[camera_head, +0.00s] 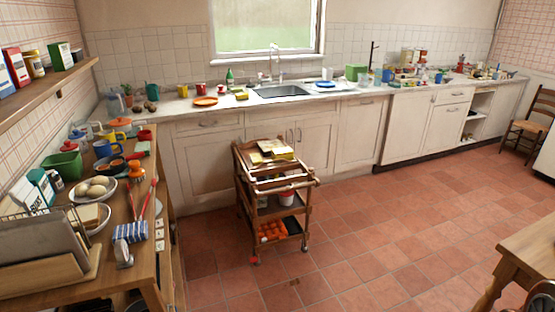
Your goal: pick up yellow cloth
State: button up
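A small yellow item (241,95) lies on the counter just left of the sink. Another flat yellow item (283,153) lies on top of the wooden trolley (270,186), beside paler flat pieces. Both are too small to tell which is the yellow cloth. My gripper cannot be made out in the head view.
The sink (282,91) is set in the long counter under the window. A crowded wooden side table (144,262) stands at the left, below a shelf (45,90). A wooden table (530,252) is at lower right. The tiled floor (400,235) between is clear.

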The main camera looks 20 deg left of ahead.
aim_at(256, 158)
jog(key=i, duration=1.95)
jog(key=u, duration=0.8)
jog(key=i, duration=1.45)
jog(key=u, duration=1.65)
jog(key=i, duration=0.7)
jog(key=u, duration=0.65)
